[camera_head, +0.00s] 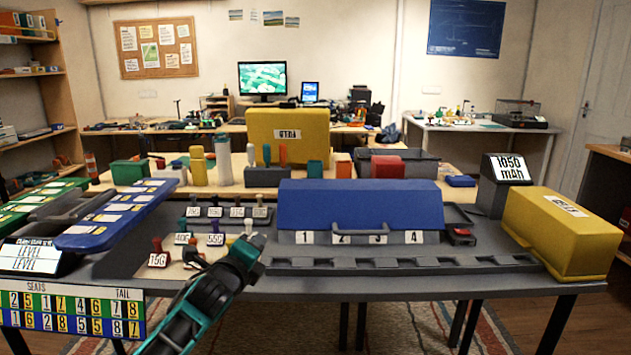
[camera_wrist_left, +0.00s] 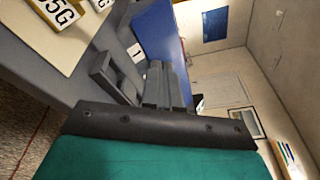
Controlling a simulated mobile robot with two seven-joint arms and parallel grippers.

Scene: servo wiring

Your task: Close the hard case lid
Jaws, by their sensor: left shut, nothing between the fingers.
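A case with a blue lid (camera_head: 360,200) stands at the middle of the grey bench. Its sloping blue panel lies above a front strip with number labels 1 to 4, and a grey handle (camera_head: 345,238) hangs at the front. I cannot tell whether the lid is fully down. My left gripper (camera_head: 257,243) is shut and empty, in front and to the left of the case, apart from it. In the left wrist view the shut fingers (camera_wrist_left: 166,85) point toward the blue panel (camera_wrist_left: 158,30) and label 1. My right gripper is out of view.
A grey slotted rail (camera_head: 400,264) runs along the bench's front edge. Labelled pegs (camera_head: 215,225) stand left of the case. A yellow box (camera_head: 565,230) and a 1050 mAh stand (camera_head: 500,185) are at the right. A blue board (camera_head: 120,212) lies left.

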